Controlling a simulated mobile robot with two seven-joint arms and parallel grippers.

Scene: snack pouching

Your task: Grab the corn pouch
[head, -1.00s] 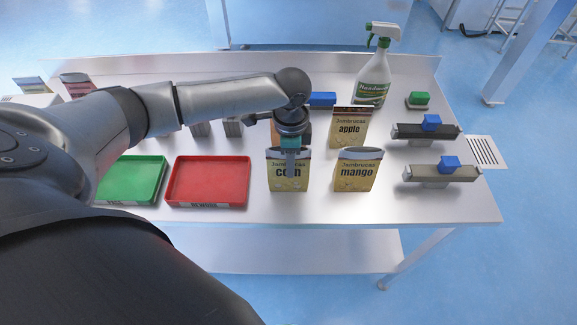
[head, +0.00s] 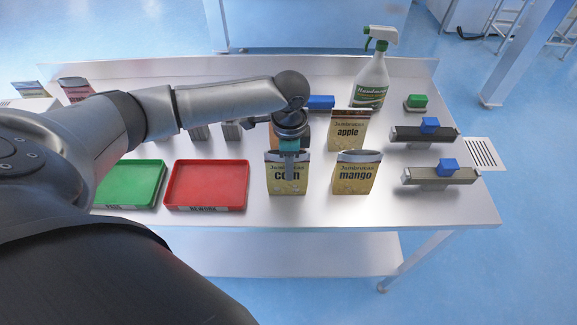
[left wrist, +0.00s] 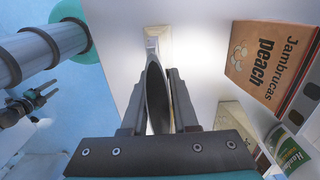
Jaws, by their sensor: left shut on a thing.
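The corn pouch (head: 287,184) stands upright on the table, yellow below and pale above. My left gripper (head: 290,166) reaches down over it from above, with a finger in front of its face partly covering the word "corn". In the left wrist view, my left gripper (left wrist: 158,112) has its two fingers close on either side of the pouch (left wrist: 157,92), seen nearly edge-on. The gripper is shut on it. The pouch still appears to rest on the table.
The mango pouch (head: 355,178) stands to the right, the apple pouch (head: 349,132) behind it. A peach pouch (left wrist: 262,65) is close by in the left wrist view. A red tray (head: 208,185) and green tray (head: 130,184) lie left. A spray bottle (head: 371,82) stands at the back.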

